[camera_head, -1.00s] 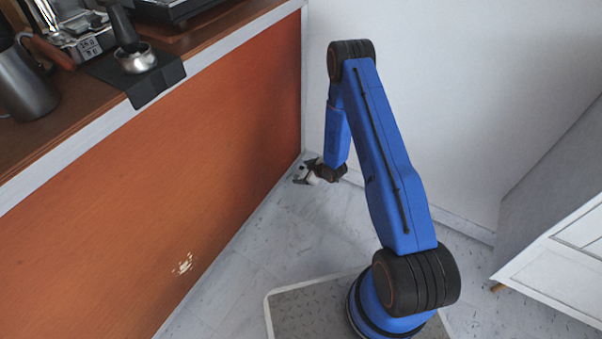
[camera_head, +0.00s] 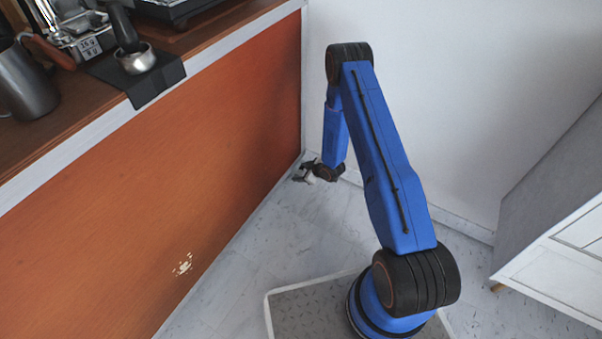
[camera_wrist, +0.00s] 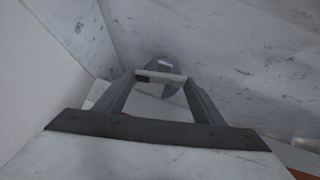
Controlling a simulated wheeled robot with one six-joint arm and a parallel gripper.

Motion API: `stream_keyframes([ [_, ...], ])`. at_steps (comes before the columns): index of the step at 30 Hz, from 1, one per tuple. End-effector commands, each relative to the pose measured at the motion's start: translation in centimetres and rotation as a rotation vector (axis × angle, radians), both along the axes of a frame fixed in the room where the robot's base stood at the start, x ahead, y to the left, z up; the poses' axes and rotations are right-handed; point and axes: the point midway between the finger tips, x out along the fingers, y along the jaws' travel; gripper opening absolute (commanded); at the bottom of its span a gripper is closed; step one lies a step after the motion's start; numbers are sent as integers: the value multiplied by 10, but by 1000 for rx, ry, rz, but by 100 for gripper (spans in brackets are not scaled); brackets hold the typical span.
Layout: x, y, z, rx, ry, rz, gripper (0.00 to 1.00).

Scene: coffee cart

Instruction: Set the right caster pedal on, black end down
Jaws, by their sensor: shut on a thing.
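My gripper (camera_head: 308,174) is low over the floor in the corner by the counter's far end. In the wrist view its two fingers (camera_wrist: 162,80) are shut on a small pale bar with a dark left end, which I take to be the pedal (camera_wrist: 168,77). The bar lies across between the fingertips. A grey rounded part (camera_wrist: 162,65), perhaps the caster, shows just beyond the bar; I cannot tell whether they touch. The pedal is too small to make out in the head view.
The orange counter front (camera_head: 200,170) rises close on the left. The white wall (camera_head: 440,110) stands behind my arm, and a white cabinet (camera_head: 560,225) is at the right. The counter top holds a steel jug (camera_head: 25,85) and a portafilter (camera_head: 135,55). Pale floor (camera_head: 265,250) lies open in front.

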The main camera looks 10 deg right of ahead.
Motion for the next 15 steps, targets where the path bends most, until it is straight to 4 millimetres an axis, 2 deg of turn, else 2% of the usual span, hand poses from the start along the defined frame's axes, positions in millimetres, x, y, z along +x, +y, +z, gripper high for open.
stream_keyframes([
  [15, 4, -5, 0, 194, 194, 0, 40],
])
